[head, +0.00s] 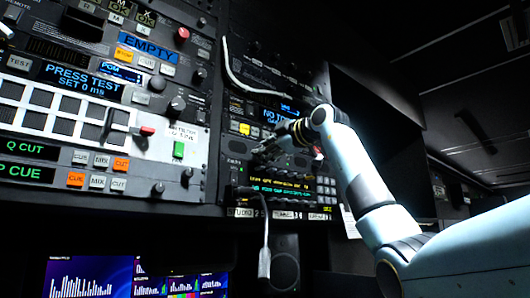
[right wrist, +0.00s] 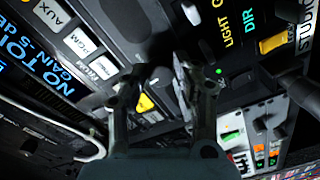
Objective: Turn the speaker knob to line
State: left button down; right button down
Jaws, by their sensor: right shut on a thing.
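My right gripper (head: 263,153) reaches in from the right in the head view and is at the dark rack panel (head: 232,168), below the blue "NO TO…" display (head: 282,116). In the right wrist view its two fingers (right wrist: 157,76) stand on either side of a small dark knob (right wrist: 158,77), shut on it. The knob is mostly hidden by the fingers, and its pointer cannot be made out. In the head view the gripper hides the knob. I cannot read a "line" mark beside it.
A button panel with a "PRESS TEST" display (head: 83,81) stands at the left. A white cable (head: 237,72) loops above my gripper; another cable (head: 264,262) hangs below. Labelled buttons, including "AUX" (right wrist: 56,13), sit close to the fingers. Monitors (head: 88,277) glow below.

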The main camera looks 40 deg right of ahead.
aim_at(256, 121)
jog(key=shift+f+m+b, duration=0.15)
jog(key=shift+m+b, duration=0.55)
jog(key=shift+m, duration=1.7)
jog(key=shift+f+m+b, duration=0.1)
jog(key=shift+m+b, duration=0.6)
jog(key=shift+m, duration=1.7)
jog(key=c, duration=1)
grip_release()
jog(key=shift+r, duration=0.1)
jog(key=shift+r, duration=0.1)
notch_tip(256, 121, up, 10)
jog(key=shift+f, duration=0.1)
